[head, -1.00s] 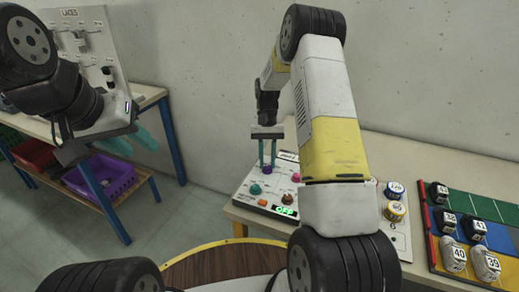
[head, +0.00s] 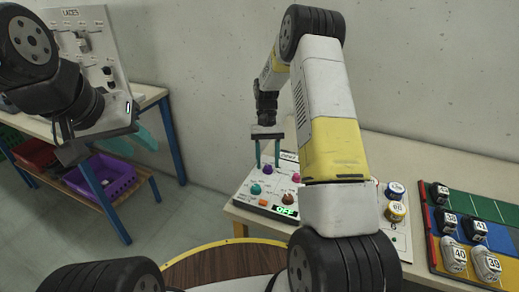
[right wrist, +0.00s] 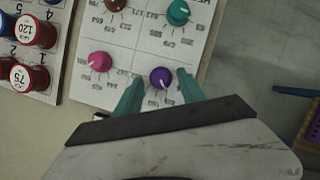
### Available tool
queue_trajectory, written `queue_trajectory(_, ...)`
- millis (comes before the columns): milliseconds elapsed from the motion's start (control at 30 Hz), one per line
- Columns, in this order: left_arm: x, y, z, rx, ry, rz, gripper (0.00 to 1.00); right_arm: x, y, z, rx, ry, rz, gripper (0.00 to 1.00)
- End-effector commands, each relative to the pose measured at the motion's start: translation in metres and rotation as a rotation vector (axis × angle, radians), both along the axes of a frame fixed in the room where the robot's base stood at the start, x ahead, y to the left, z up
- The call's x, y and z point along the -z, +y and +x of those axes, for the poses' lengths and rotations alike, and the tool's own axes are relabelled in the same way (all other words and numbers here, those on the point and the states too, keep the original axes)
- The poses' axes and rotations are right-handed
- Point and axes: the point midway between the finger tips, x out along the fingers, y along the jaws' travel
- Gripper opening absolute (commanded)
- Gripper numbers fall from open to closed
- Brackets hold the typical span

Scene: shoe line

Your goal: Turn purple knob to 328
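The purple knob (head: 267,170) sits on the white control panel (head: 247,195). It also shows in the right wrist view (right wrist: 160,77), its white pointer toward the picture's upper left. The small numbers around it are too blurred to read surely. My right gripper (head: 267,164) is open, with one teal finger on each side of the knob and gaps between. In the right wrist view the fingertips (right wrist: 157,82) straddle the knob without clasping it. My left gripper (head: 131,141) is open and empty, far left near the laces board.
The panel also bears a teal knob (head: 255,189), a pink knob (head: 296,178), a brown knob (head: 288,198), an orange button (head: 264,202) and a green display (head: 285,211) that appears to read OFF. Numbered spools (head: 395,211) and shoe pieces (head: 455,257) stand to the right.

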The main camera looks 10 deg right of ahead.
Motion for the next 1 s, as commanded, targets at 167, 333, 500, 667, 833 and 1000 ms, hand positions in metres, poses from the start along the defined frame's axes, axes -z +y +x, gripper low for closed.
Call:
queue_trajectory(167, 0.000, 0.000, 0.000, 0.000, 0.000, 0.000, 0.36, -0.005, 0.000, 0.002, 0.000, -0.001, 0.000, 0.47)
queue_trajectory(333, 0.000, 0.000, 0.000, 0.000, 0.000, 0.000, 0.36, -0.029, -0.001, 0.013, 0.001, -0.005, 0.000, 0.47)
queue_trajectory(500, 0.000, 0.000, 0.000, 0.000, 0.000, 0.000, 0.36, -0.054, -0.003, 0.023, 0.000, -0.002, 0.000, 0.47)
queue_trajectory(667, 0.000, 0.000, 0.000, 0.000, 0.000, 0.000, 0.36, -0.069, -0.003, 0.029, 0.000, -0.001, 0.000, 0.47)
queue_trajectory(833, 0.000, 0.000, 0.000, 0.000, 0.000, 0.000, 0.36, -0.072, -0.004, 0.030, 0.000, 0.001, 0.000, 0.47)
queue_trajectory(1000, 0.000, 0.000, 0.000, 0.000, 0.000, 0.000, 0.36, -0.072, -0.003, 0.030, 0.000, 0.000, 0.000, 0.47)
